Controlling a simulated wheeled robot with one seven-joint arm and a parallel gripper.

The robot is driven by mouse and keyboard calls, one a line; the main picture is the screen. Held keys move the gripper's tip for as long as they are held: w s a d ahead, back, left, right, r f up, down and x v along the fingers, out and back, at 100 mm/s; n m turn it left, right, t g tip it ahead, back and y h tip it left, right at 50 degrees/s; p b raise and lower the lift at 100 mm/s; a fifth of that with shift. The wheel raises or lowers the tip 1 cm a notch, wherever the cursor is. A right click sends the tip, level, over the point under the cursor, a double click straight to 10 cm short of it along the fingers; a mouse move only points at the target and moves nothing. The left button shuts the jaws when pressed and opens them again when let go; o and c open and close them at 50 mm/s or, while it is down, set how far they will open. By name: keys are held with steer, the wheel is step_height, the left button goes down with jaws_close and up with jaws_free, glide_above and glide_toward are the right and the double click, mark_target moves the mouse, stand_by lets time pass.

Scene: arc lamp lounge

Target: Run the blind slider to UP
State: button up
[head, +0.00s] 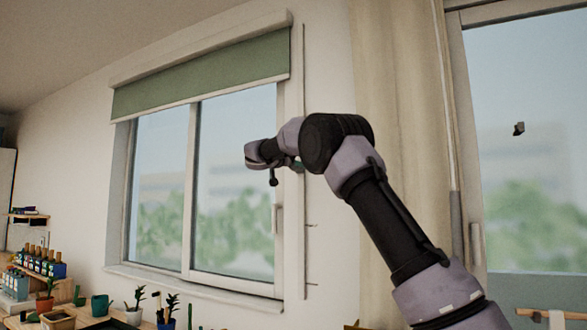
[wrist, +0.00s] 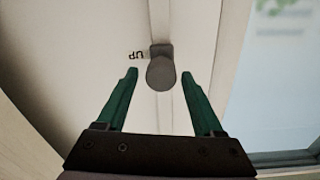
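The blind slider's round grey knob (wrist: 160,74) sits on a pale vertical rail (wrist: 181,25) in the wrist view. A black "UP" mark (wrist: 136,56), upside down in this view, is just left of the knob's bracket. My gripper (wrist: 160,75) is open, with one green finger on each side of the knob and a visible gap on both sides. I cannot tell how deep the fingertips reach along the knob. In the head view the rail (head: 303,230) runs beside the window, and my arm hides the slider. The green blind (head: 205,75) covers only the window's top.
A beige curtain (head: 400,60) and a glass door (head: 525,130) are to the right of the rail. Potted plants and a small crate of bottles (head: 42,265) stand at lower left. The window (head: 235,215) has a handle near the rail.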

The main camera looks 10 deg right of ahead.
steer(key=shift+f, duration=0.15)
steer(key=shift+a, duration=0.15)
steer(key=v, duration=1)
steer(key=shift+s, duration=0.3)
steer(key=shift+a, duration=0.1)
